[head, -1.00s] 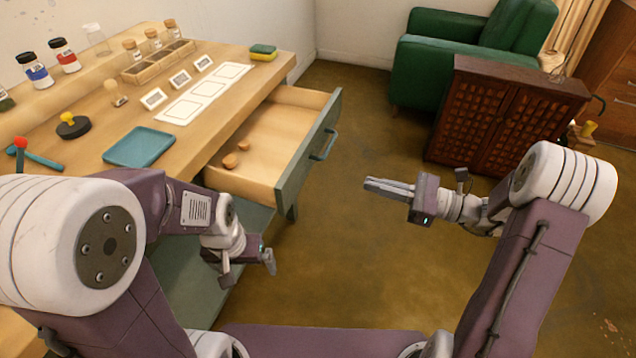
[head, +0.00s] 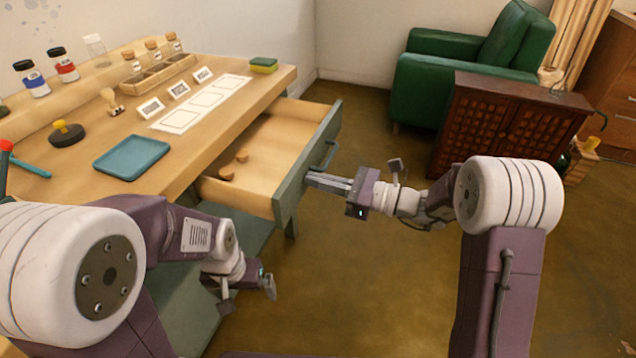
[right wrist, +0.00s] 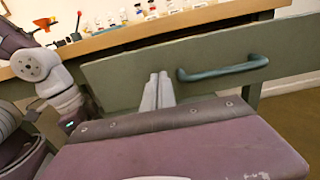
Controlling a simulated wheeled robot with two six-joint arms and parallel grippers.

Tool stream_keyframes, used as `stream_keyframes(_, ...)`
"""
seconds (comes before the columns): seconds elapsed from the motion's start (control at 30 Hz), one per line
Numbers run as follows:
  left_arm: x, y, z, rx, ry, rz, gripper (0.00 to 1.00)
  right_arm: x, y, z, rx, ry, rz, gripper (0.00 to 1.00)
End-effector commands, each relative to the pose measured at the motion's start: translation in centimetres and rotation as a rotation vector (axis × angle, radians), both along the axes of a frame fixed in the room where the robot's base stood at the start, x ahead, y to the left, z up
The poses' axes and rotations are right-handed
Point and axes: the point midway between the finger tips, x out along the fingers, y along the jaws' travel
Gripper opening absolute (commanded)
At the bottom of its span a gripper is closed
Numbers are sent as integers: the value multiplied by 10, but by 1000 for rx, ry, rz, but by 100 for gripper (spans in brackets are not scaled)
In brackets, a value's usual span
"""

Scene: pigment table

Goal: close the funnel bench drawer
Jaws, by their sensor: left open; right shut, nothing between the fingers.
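The funnel bench drawer (head: 290,170) stands pulled out from the bench, with a grey-green front and a bar handle (head: 324,160). Two small round brown pieces (head: 234,166) lie inside it. My right gripper (head: 310,178) is shut and empty, with its fingertips at the drawer front, below the handle in the head view. In the right wrist view the shut fingers (right wrist: 158,80) point at the front panel (right wrist: 125,80), to the left of the handle (right wrist: 222,68). I cannot tell whether they touch it. My left gripper (head: 248,292) is open and empty, low beside the bench.
The bench top (head: 215,120) holds a blue tray (head: 132,157), white cards, jars, a wooden rack (head: 158,75) and a sponge (head: 263,65). A brown cabinet (head: 500,125) and a green armchair (head: 450,65) stand beyond.

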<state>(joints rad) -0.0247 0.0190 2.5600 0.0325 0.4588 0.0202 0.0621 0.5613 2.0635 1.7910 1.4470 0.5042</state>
Motion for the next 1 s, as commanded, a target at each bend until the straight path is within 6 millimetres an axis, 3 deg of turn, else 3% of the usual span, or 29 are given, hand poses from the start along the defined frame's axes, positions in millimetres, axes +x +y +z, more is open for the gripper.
stream_keyframes(0.47, 0, 0, 3, 0, 0, 0, 100, 3, 10, 1, 0, -1, 2, 0)
stream_keyframes(0.67, 0, 0, 9, 0, 0, 0, 100, 13, 45, 2, 1, -1, 6, 0)
stream_keyframes(1.0, 0, 0, 14, 0, 0, 0, 100, 39, 126, 1, 1, -1, 4, 0)
